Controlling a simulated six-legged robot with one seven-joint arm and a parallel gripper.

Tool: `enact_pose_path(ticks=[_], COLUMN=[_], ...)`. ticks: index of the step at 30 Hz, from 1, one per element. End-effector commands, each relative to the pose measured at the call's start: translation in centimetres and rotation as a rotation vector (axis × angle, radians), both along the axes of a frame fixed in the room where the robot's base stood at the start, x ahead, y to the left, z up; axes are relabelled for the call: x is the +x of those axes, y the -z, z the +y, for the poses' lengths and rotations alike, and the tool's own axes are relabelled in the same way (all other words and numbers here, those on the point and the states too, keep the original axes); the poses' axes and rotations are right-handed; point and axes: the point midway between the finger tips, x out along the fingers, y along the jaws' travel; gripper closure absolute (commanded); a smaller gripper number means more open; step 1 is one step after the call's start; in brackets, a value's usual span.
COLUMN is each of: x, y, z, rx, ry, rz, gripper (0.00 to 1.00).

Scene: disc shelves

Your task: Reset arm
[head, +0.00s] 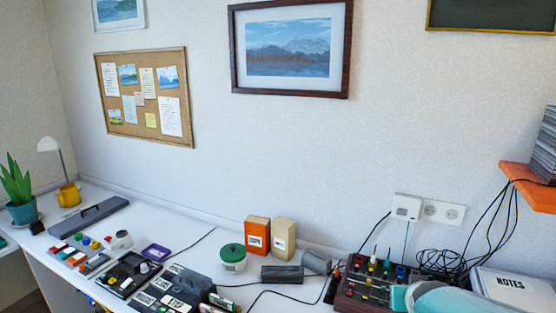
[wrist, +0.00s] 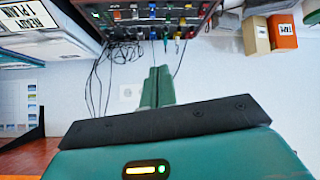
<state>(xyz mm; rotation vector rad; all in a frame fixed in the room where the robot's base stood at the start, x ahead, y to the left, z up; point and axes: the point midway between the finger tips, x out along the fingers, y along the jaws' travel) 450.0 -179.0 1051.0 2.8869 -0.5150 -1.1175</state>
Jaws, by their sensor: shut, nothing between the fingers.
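My gripper (wrist: 158,72) shows in the wrist view, which looks upside down. Its two green fingers are together, with nothing between them. The fingers point toward the panel of coloured connectors (wrist: 150,14) at the top of that view, and I see no contact. In the head view a teal part of my arm (head: 440,299) shows at the bottom right, in front of the connector panel (head: 372,285). The fingers are not visible in the head view.
A white desk (head: 120,205) runs along the wall with devices on it. An orange box (head: 257,235), a beige box (head: 284,240) and a green-lidded jar (head: 232,258) stand near the middle. Loose black cables (head: 440,262) and a notes box (head: 510,286) are at right, below an orange shelf (head: 530,186).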

Motion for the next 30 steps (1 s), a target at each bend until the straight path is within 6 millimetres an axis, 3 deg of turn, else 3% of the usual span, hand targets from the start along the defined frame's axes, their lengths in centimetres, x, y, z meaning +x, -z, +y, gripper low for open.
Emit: enact_pose_path(ticks=[1,6,13,19,30], x=[-0.8,-5.2,-12.7,-16.1,-16.3], y=[-1.3,-3.7,-5.6,-5.9,-5.8], z=[2.2,8.7,15.8,17.9,17.9], rx=[0.009,0.063,0.141,0.171,0.173], ry=[-0.025,-0.1,-0.226,-0.282,-0.283], rz=[0.019,0.125,0.267,0.333,0.338], gripper=[1.0,1.0,1.0,1.0,1.0])
